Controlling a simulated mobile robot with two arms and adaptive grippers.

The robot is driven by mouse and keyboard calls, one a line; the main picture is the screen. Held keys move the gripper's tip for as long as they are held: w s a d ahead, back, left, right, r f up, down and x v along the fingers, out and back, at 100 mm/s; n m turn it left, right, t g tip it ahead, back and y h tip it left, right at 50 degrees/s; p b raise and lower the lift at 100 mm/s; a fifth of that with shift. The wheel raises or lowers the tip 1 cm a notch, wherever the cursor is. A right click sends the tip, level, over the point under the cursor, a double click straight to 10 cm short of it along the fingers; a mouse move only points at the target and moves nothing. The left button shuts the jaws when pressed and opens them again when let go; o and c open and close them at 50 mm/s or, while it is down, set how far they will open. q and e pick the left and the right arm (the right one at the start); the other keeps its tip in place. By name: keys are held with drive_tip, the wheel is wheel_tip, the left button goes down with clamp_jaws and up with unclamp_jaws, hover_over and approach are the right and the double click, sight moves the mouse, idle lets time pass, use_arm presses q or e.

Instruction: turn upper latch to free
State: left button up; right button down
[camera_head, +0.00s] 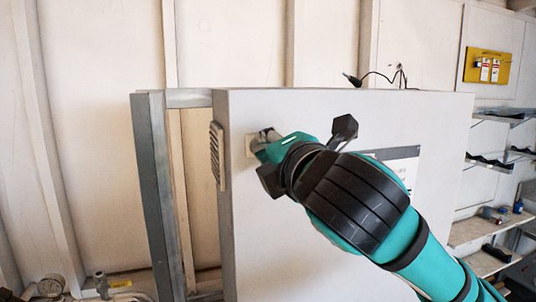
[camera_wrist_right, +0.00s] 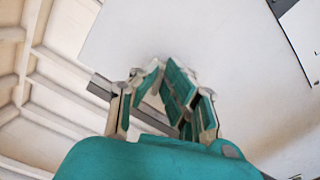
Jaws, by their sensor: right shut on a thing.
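The upper latch (camera_head: 251,146) is a small pale piece on the front of the grey cabinet (camera_head: 300,112), near its upper left edge. My right gripper (camera_head: 262,140) reaches it from the lower right and is shut on it. The fingers hide most of the latch, so I cannot tell its exact turn. In the right wrist view my gripper's fingers (camera_wrist_right: 160,75) converge against the pale cabinet face (camera_wrist_right: 215,40). The latch itself is hidden there. My left gripper is not in view.
A vent grille (camera_head: 217,156) sits on the cabinet's left side. A grey metal post (camera_head: 160,190) stands left of it. A label panel (camera_head: 398,160) is on the cabinet front, partly behind my arm. Shelves (camera_head: 490,160) and a yellow board (camera_head: 487,67) are at the right. A gauge (camera_head: 51,286) is at lower left.

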drive_tip(key=shift+d+f+m+b, duration=0.15)
drive_tip(key=shift+m+b, duration=0.3)
drive_tip(key=shift+m, duration=0.7)
drive_tip(key=shift+a+f+m+b, duration=0.1)
drive_tip(key=shift+m+b, duration=0.3)
drive_tip(key=shift+m, duration=0.75)
drive_tip(key=c, duration=1.5)
unclamp_jaws()
drive_tip(key=shift+o, duration=0.2)
drive_tip(key=v, duration=1.2)
drive_tip(key=shift+d, duration=0.1)
